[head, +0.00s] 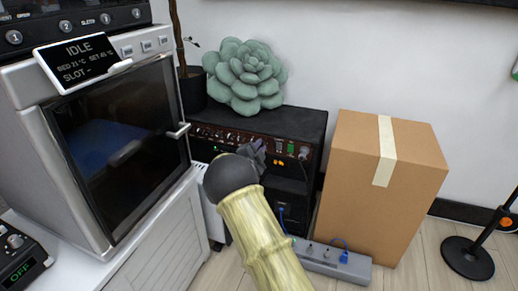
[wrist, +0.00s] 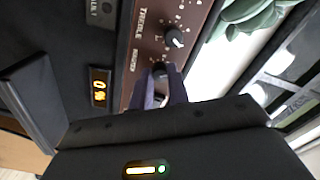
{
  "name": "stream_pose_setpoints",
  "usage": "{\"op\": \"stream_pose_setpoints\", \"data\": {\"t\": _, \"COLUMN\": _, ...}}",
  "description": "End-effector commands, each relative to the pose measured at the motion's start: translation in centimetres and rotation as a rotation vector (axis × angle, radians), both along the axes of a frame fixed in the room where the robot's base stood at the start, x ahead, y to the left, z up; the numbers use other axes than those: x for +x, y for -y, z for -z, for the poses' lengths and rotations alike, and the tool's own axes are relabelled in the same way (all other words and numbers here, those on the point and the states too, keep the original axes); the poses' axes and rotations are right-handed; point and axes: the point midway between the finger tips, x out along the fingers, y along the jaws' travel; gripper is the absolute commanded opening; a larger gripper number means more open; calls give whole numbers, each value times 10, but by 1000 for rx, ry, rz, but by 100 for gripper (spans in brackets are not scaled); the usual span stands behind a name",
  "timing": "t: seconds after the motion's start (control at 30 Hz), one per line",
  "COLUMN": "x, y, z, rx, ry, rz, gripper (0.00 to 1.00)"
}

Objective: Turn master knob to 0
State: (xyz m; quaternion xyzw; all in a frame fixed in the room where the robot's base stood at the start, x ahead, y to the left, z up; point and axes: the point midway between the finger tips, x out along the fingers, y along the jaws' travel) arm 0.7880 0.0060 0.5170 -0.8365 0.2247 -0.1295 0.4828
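The amplifier (head: 305,125) is a black box with a dark red control panel, standing on another black unit against the wall. In the wrist view its panel (wrist: 150,25) carries a TREBLE label and a black knob with a pale pointer (wrist: 174,38). A second knob, which I take for the master knob (wrist: 160,67), sits below it beside a label too small to read surely. My gripper (head: 255,150) is at the panel. In the wrist view its purple fingers (wrist: 160,78) are close together on either side of this knob and look shut on it. The fingers hide most of the knob and its pointer.
An amber display (wrist: 100,87) glows left of the panel; its digits are hard to read. A green succulent (head: 245,77) sits on the amplifier. A white machine (head: 110,130) stands left, a cardboard box (head: 355,175) right. A power strip (head: 335,262) lies in front.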

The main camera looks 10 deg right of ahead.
Motion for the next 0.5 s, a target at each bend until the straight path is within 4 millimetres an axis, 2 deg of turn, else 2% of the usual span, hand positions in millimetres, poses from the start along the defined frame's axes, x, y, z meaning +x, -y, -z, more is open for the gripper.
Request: {"op": "stream_pose_setpoints", "data": {"t": 0.5, "x": 0, "y": 3, "z": -3, "rx": -54, "ry": -30, "rz": 4, "gripper": 0}}
